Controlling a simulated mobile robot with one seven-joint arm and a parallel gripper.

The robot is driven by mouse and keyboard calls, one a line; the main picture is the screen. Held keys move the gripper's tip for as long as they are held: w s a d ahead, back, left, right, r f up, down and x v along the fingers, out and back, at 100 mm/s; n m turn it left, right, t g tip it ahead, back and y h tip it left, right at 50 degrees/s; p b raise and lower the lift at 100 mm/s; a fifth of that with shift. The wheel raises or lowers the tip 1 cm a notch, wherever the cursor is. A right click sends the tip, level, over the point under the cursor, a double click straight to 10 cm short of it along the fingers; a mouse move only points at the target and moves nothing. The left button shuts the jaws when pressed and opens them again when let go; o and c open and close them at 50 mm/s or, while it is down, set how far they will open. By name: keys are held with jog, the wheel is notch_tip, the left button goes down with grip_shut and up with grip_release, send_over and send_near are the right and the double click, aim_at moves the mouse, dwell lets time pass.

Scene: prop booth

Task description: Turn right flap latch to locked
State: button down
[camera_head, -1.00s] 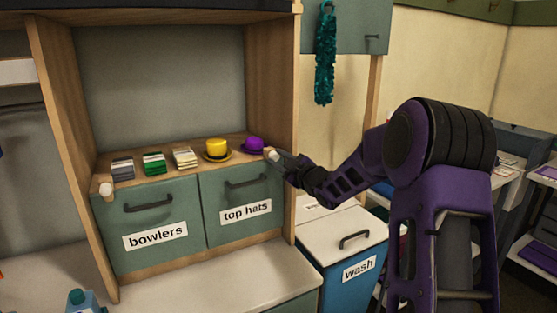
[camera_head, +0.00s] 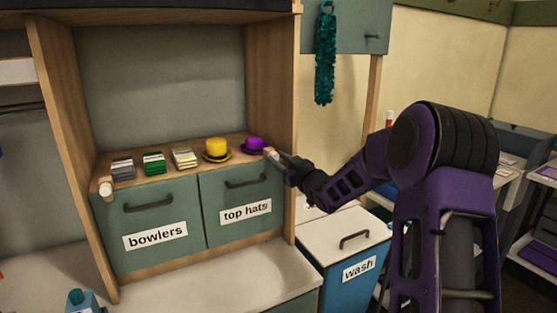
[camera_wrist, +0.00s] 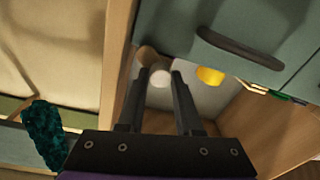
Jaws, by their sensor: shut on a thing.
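The right flap latch (camera_head: 270,153) is a small pale, wooden-looking knob at the top right corner of the "top hats" flap (camera_head: 225,222). My gripper (camera_head: 279,156) reaches it from the right and is shut on it. In the wrist view the latch's whitish end (camera_wrist: 160,76) sits between the two fingers of my gripper (camera_wrist: 158,76), with a brown round part behind it. The exact turn of the latch is hard to tell, as the fingers cover part of it. The flap looks closed.
The left latch (camera_head: 105,187) is on the "bowlers" flap (camera_head: 150,229). A purple hat (camera_head: 254,145), a yellow hat (camera_head: 217,150) and folded cloths stand on the shelf above. The cabinet's right side post is close to my gripper. A "wash" bin (camera_head: 350,262) stands below my arm.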

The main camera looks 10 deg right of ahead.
jog(key=m, duration=0.6)
jog(key=shift+f+t, duration=0.1)
jog(key=shift+t, duration=0.2)
jog(key=m+h+p, duration=0.1)
jog(key=m, duration=0.5)
jog(key=shift+m, duration=0.3)
jog(key=c, duration=0.6)
grip_release()
jog(key=shift+s, duration=0.1)
jog(key=v, duration=1.7)
jog(key=shift+s+f, duration=0.2)
jog(key=shift+f, duration=0.15)
jog(key=shift+w+r, duration=0.1)
